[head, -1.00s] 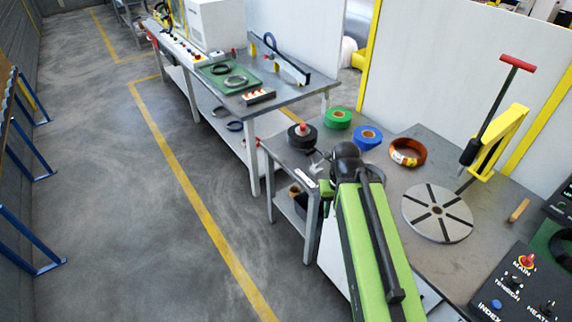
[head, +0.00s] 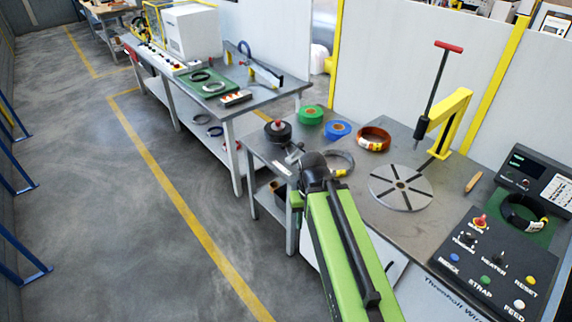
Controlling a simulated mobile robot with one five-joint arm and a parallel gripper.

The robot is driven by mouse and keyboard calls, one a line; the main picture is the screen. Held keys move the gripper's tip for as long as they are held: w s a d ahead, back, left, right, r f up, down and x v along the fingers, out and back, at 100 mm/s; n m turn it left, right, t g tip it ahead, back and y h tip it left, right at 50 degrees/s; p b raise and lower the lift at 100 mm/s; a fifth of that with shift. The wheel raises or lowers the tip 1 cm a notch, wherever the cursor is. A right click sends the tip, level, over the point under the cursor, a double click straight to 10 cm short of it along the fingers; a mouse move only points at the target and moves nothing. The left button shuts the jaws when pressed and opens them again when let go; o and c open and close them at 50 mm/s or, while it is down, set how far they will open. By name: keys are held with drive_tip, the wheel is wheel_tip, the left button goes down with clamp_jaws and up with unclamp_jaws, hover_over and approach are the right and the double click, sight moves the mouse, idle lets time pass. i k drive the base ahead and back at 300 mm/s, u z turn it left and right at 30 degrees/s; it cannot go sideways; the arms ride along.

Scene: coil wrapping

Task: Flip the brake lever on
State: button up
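A dark rod with a red crossbar handle (head: 449,47) stands tilted beside the yellow bracket arm (head: 450,121) at the back of the right-hand bench. It is the most lever-like part in view; I cannot tell for certain that it is the brake lever. A grey round turntable (head: 401,188) with dark radial stripes lies in front of it. My gripper (head: 293,152) is at the bench's left end, beyond the dark end of my green arm, well apart from the rod. Its fingers are small and partly hidden, so its opening is unclear.
A control panel (head: 490,262) with knobs and buttons fills the bench's right front. Black (head: 278,131), green (head: 310,115) and blue (head: 337,130) tape rolls, an orange-brown coil (head: 374,139) and a grey coil (head: 339,162) lie near my gripper. The floor at left is open.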

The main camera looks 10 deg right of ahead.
sight(300, 145)
drive_tip(key=u, duration=0.2)
drive_tip(key=k, duration=0.25)
drive_tip(key=z, duration=0.35)
drive_tip(key=i, duration=0.75)
drive_tip(key=u, duration=1.85)
drive_tip(key=k, duration=0.65)
drive_tip(key=z, duration=0.9)
drive_tip(key=i, duration=0.95)
